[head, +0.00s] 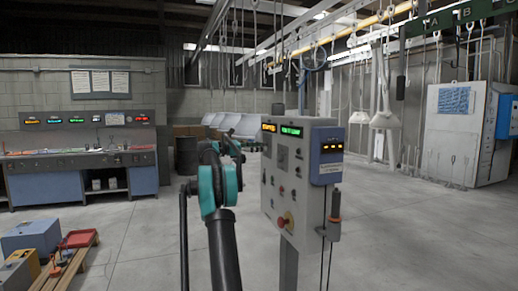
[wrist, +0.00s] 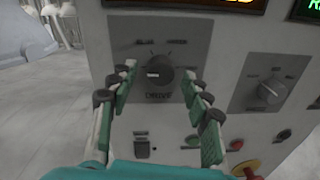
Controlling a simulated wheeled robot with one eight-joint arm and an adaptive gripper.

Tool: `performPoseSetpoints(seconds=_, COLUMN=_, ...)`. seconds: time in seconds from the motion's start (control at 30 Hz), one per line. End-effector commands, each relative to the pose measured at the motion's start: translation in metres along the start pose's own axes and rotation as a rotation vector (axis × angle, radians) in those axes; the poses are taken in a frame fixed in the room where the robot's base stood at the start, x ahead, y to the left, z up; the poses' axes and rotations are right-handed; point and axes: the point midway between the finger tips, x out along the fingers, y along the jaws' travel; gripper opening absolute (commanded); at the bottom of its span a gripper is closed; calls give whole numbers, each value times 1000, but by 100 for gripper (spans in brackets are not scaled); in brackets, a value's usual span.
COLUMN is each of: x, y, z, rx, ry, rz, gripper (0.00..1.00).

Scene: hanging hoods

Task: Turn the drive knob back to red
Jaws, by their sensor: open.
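The drive knob (wrist: 158,74) is a dark round knob with a pale pointer mark, on a dark grey plate on the control panel (wrist: 215,115). Its pointer lies roughly toward the left. I cannot read the marks around it or see a red one clearly. My gripper (wrist: 158,85) is open, with one finger on each side of the knob, and its fingertips reach about knob height in the picture. I cannot tell whether they touch it. In the head view the control box (head: 305,175) stands on a post, and my arm hides the gripper's tips and part of the panel's left side.
A second grey knob (wrist: 272,90) sits to the right. A red emergency button (wrist: 247,169) and small buttons lie lower. A blue unit (head: 327,155) and a hanging handset (head: 334,207) are on the box's right side. The floor around is mostly clear.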

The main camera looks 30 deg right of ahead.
Motion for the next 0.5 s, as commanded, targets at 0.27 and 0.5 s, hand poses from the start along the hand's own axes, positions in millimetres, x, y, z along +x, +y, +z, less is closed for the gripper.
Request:
performPoseSetpoints(seconds=0.27, x=-32, y=1, z=0, rx=0, ry=0, rz=3, gripper=49)
performPoseSetpoints(seconds=0.5, x=-82, y=1, z=0, rx=0, ry=1, rz=3, gripper=49)
